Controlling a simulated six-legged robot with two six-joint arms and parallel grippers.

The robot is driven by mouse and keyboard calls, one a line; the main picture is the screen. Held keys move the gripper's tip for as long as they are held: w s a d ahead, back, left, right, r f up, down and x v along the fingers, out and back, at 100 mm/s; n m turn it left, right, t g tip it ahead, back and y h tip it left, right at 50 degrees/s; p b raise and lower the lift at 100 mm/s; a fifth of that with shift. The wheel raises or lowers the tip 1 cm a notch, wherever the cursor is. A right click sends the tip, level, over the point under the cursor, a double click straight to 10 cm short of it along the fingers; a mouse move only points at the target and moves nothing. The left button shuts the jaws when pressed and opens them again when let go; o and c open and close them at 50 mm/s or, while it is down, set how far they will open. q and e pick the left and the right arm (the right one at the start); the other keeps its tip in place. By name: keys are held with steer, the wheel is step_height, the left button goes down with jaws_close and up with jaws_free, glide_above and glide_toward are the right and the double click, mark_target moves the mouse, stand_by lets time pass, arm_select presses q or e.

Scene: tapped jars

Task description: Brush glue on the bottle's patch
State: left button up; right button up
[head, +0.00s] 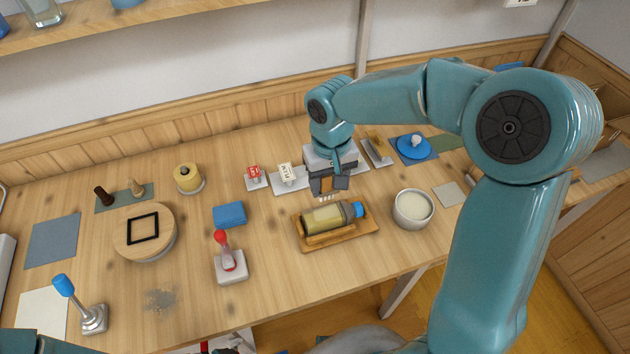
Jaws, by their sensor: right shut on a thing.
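A bottle (328,218) with a yellowish body, grey shoulder and blue cap lies on its side in a wooden cradle (312,243), cap to the right. My right gripper (328,187) is just above and behind the bottle, shut on a brush. Only a brown piece of the brush and its pale bristles (328,197) show below the jaws. The bristles are close to the bottle's upper side; I cannot tell whether they touch it. I cannot make out the patch. A white bowl (401,218) with cream-coloured contents, possibly glue, stands right of the cradle. My left gripper is out of view.
A round wooden lid (132,243) and a blue-topped lever (76,298) are farther left. Bare tabletop (300,285) lies in front.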

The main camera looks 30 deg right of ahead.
mark_target(328, 198)
steer(key=shift+w+a, duration=0.1)
steer(key=shift+d+f+b, duration=0.2)
steer(key=shift+f+b, duration=0.2)
steer(key=shift+f, duration=0.05)
step_height(328, 198, down, 4)
steer(key=b, duration=0.3)
steer(key=shift+f, duration=0.1)
steer(key=shift+f+b, duration=0.1)
steer(key=shift+b, duration=0.25)
steer(key=shift+a, duration=0.1)
steer(key=shift+s, duration=0.2)
